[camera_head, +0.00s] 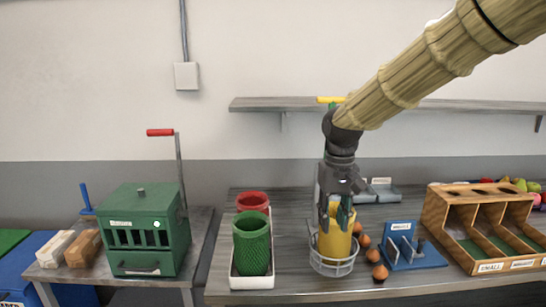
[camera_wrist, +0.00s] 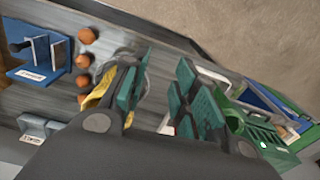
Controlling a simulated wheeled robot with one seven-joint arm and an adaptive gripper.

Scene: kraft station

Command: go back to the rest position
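My gripper (camera_head: 335,219) points down at the middle of the bench, over or in front of a yellow cup (camera_head: 335,242) that stands in a round wire basket (camera_head: 333,267). In the wrist view my gripper (camera_wrist: 161,88) has its teal finger pads apart, with nothing seen between them. The yellow cup (camera_wrist: 97,92) shows partly behind the left finger there. Whether a finger touches the cup, I cannot tell. My arm reaches in from the upper right.
A white tray (camera_head: 252,283) holds a green cup (camera_head: 252,243) and a red one (camera_head: 252,201). Several brown balls (camera_head: 380,272) lie right of the basket, near a blue stand (camera_head: 413,257) and wooden bin (camera_head: 437,225). A green press (camera_head: 148,228) stands left. A shelf (camera_head: 270,104) hangs behind.

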